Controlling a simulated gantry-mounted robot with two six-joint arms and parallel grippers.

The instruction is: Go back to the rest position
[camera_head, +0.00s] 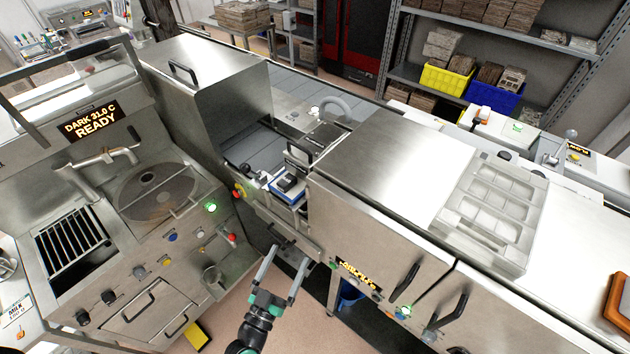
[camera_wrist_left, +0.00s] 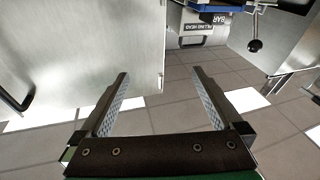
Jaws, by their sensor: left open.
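My left gripper (camera_head: 287,259) is in front of the line, in the gap between the left machine and the long steel cabinet. Its two fingers are apart and nothing is between them. My right gripper does not show in either view.
The left machine (camera_head: 160,255) has a READY display and a round bowl. The long steel cabinet (camera_head: 385,170) carries a clear mould tray (camera_head: 485,240). A small blue-based unit (camera_head: 288,188) sits beyond my gripper. The filling head label (camera_wrist_left: 207,27) is ahead at the top.

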